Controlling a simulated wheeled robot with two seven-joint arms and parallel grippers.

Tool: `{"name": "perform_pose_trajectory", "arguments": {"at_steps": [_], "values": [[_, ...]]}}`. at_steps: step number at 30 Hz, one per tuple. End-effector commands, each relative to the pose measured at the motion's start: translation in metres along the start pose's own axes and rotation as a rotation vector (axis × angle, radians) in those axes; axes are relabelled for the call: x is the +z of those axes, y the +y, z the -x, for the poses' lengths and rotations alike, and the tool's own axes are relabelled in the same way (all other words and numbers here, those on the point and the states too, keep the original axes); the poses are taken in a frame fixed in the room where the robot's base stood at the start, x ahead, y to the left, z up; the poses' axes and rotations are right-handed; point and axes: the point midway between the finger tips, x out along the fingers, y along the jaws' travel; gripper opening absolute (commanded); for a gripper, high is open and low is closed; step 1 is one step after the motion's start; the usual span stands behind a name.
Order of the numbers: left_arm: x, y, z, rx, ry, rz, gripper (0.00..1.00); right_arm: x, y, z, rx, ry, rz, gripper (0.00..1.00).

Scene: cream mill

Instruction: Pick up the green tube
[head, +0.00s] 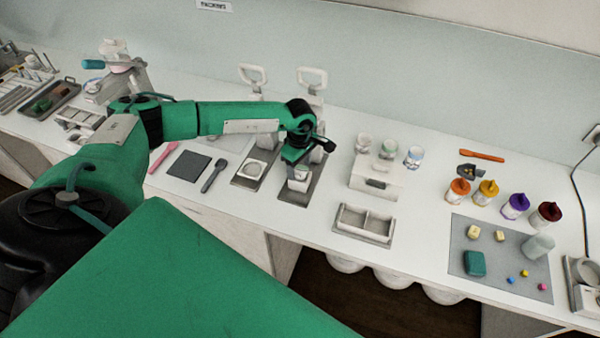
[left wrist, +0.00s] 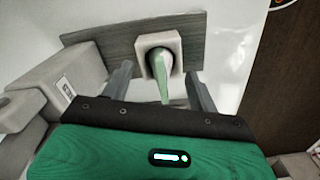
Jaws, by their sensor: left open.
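The green tube (left wrist: 161,88) is in the left wrist view, pale green and narrow, with its upper part seated in a pale square holder (left wrist: 146,43). The holder is on a grey plate (left wrist: 95,52). My left gripper (left wrist: 160,72) is open, with one finger on each side of the tube and holder; I cannot tell whether either finger touches. In the head view, my left gripper (head: 302,160) is above the grey plate (head: 293,197), and it hides the tube. My right gripper is not in view.
A white rack with jars (head: 375,178) and a divided tray (head: 365,223) stand to the right. Several colour-lidded jars (head: 487,192) and a grey mat (head: 462,238) lie further right. Bare bench shows between them.

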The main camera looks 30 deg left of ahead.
Motion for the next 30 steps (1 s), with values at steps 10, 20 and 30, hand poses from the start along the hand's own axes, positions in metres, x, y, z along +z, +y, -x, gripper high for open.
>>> {"name": "perform_pose_trajectory", "arguments": {"at_steps": [10, 20, 30], "values": [[0.0, 0.0, -0.001, 0.0, 0.0, 0.001, 0.33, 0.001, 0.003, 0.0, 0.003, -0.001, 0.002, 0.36], [0.0, 0.0, -0.001, 0.0, 0.0, 0.001, 0.0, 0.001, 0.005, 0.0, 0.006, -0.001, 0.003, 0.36], [-0.001, 0.001, 0.016, 0.002, -0.001, 0.002, 0.0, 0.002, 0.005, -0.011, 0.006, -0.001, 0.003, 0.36]]}}
